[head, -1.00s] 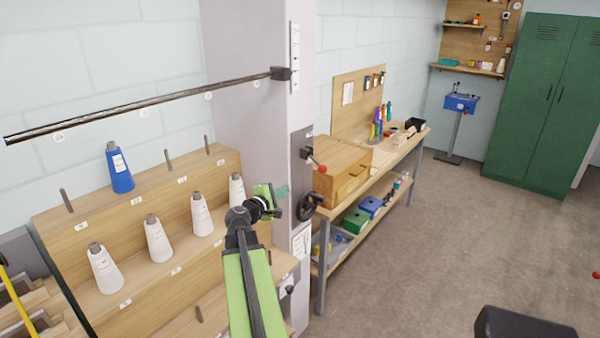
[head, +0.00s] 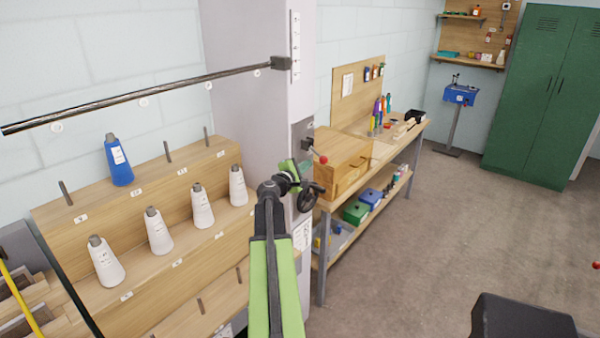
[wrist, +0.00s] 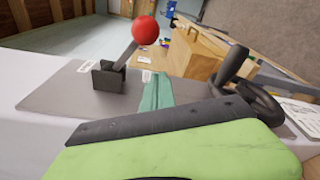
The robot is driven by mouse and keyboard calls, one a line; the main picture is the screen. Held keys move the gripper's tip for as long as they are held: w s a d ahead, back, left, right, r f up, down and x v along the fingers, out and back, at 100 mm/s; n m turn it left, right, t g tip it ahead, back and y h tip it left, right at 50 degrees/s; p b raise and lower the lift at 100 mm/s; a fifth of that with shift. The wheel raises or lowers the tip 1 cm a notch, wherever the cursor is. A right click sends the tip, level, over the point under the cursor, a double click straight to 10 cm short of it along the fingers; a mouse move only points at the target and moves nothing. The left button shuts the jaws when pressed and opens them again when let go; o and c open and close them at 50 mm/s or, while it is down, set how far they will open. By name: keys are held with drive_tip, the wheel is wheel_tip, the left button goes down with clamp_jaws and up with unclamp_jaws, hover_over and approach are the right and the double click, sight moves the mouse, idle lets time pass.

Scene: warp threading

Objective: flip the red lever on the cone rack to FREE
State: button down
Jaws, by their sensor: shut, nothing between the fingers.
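The red-knobbed lever (head: 322,159) sits on a grey plate on the pale post beside the cone rack (head: 150,190). Its arm slants down and right from a dark bracket in the head view. In the wrist view the red knob (wrist: 145,30) stands above the dark bracket (wrist: 108,76). My gripper (head: 303,169) is just below and left of the lever in the head view, apart from the knob. Its teal tip shows in the wrist view (wrist: 156,92), right of the bracket; it is shut and empty. The plate's small labels are unreadable.
A black handwheel (head: 310,197) with a handle is close below my gripper. A wooden workbench with a wooden box (head: 342,165) stands to the right of the post. A dark bar (head: 150,95) runs above the rack's cones. Open floor lies at right.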

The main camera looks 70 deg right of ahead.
sight(316, 152)
drive_tip(key=shift+s+a+r+p, duration=0.1)
drive_tip(key=shift+s+r+p, duration=0.2)
drive_tip(key=shift+s, duration=0.3)
drive_tip(key=shift+s+a+r+p, duration=0.1)
drive_tip(key=shift+s+r+p, duration=0.2)
drive_tip(key=shift+s, duration=0.25)
drive_tip(key=shift+s+a+r+p, duration=0.1)
drive_tip(key=shift+s+r+p, duration=0.15)
drive_tip(key=shift+s, duration=0.35)
